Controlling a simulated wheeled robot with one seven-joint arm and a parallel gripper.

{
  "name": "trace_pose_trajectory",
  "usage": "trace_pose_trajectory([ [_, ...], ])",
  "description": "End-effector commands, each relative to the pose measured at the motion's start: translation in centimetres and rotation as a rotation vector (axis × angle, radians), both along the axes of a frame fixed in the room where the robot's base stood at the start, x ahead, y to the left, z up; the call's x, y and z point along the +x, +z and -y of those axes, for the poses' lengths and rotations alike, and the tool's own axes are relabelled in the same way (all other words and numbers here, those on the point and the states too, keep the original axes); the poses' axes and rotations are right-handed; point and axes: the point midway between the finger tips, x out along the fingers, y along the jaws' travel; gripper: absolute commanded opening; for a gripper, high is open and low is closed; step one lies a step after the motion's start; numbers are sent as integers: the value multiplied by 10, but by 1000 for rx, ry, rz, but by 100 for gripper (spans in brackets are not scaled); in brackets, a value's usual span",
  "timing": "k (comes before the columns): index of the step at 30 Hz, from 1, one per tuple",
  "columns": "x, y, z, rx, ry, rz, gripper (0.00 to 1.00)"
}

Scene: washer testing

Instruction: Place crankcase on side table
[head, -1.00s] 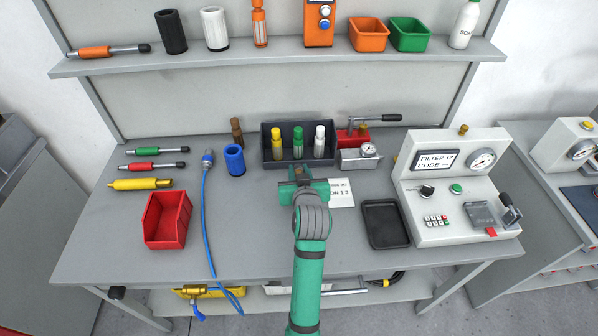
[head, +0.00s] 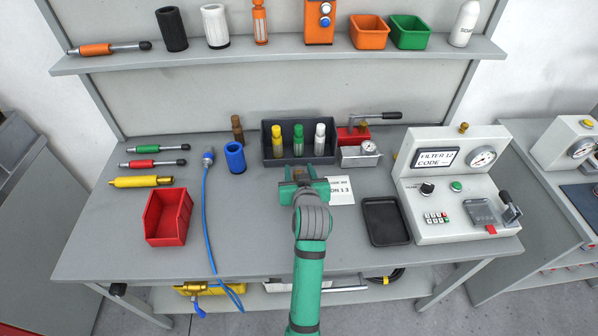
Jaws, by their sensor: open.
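My gripper (head: 304,186) is over the middle of the grey workbench (head: 265,240), in front of the dark tray of bottles. Its green jaws are open and apart. No other thing is clearly recognisable as the crankcase. Grey side surfaces stand at the left (head: 25,215) and right (head: 550,210); which one is the side table I cannot tell.
A dark bin (head: 268,155) holds yellow, green and white bottles behind my gripper. A printed sheet (head: 341,191) and black tray (head: 386,222) lie to its right, then the white test machine (head: 450,180). A red bin (head: 168,217) and blue hose (head: 206,220) are left. The bench front is mostly clear.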

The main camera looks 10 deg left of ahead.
Motion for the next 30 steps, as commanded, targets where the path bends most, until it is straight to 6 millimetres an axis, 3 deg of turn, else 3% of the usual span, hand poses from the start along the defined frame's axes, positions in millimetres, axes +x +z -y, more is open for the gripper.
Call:
trace_pose_trajectory([
  [18, -93, 39, 24, 0, 0, 0, 43],
  [26, -106, 44, 27, -1, -1, -2, 43],
  [30, -112, 34, 30, 1, -11, -4, 43],
])
